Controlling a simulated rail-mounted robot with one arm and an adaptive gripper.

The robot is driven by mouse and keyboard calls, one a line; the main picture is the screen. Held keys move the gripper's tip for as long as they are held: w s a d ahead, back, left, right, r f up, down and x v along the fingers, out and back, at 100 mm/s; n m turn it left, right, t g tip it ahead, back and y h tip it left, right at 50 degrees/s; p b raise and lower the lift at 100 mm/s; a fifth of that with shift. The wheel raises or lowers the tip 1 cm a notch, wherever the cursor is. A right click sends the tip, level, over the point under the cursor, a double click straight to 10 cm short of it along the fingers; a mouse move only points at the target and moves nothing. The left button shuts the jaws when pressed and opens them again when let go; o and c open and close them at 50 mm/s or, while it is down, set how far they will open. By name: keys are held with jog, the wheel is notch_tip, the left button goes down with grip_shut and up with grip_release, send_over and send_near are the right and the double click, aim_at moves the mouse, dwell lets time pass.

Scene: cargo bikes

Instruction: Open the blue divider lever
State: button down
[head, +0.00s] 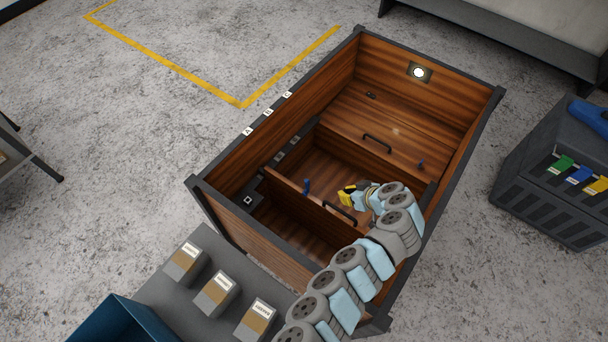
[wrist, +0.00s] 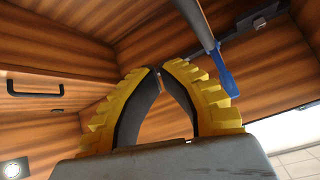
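The blue divider lever (head: 307,187) stands on the top edge of the wooden divider (head: 300,198) inside the cargo box. In the wrist view a blue lever (wrist: 226,76) hangs from above, to the right of the fingertips and apart from them. My gripper (head: 346,197) has yellow ribbed fingers and is inside the box, right of the lever in the head view. In the wrist view my gripper (wrist: 160,69) has its fingertips together with nothing between them.
The cargo box (head: 224,225) has tall wooden walls with dark rims. Black handles are on the divider (head: 340,213) and the far panel (head: 377,143). A round light (head: 419,72) is on the far wall. Labelled boxes (head: 218,294) stand outside on a grey surface.

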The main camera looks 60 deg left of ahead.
aim_at(306, 187)
jog(key=s+a+n+t+h+b, duration=0.15)
jog(key=s+a+h, duration=0.25)
jog(key=a+h, duration=0.65)
jog(key=s+a+r+n+t+h+b, duration=0.2)
jog(key=s+a+r+n, duration=0.1)
jog(key=s+a+r, duration=0.7)
jog(key=shift+y, duration=0.25)
jog(key=d+f, duration=0.1)
jog(key=f, duration=0.1)
jog(key=w+d+f, duration=0.1)
jog(key=d+f, duration=0.1)
jog(key=f, duration=0.1)
jog(key=w+d+f+p, duration=0.1)
jog(key=d+f, duration=0.1)
jog(key=f, duration=0.1)
jog(key=shift+w+d+f, duration=0.2)
jog(key=shift+w, duration=0.05)
jog(key=shift+w+d+r+p, duration=0.1)
jog(key=shift+d+r+p, duration=0.2)
jog(key=shift+p, duration=0.35)
jog(key=d+p, duration=0.1)
jog(key=w+p, duration=0.1)
jog(key=p, duration=0.1)
jog(key=shift+d+r, duration=0.15)
jog(key=shift+d, duration=0.25)
jog(key=shift+w+d+p, duration=0.25)
jog(key=shift+d+p, duration=0.35)
jog(key=shift+p, duration=0.3)
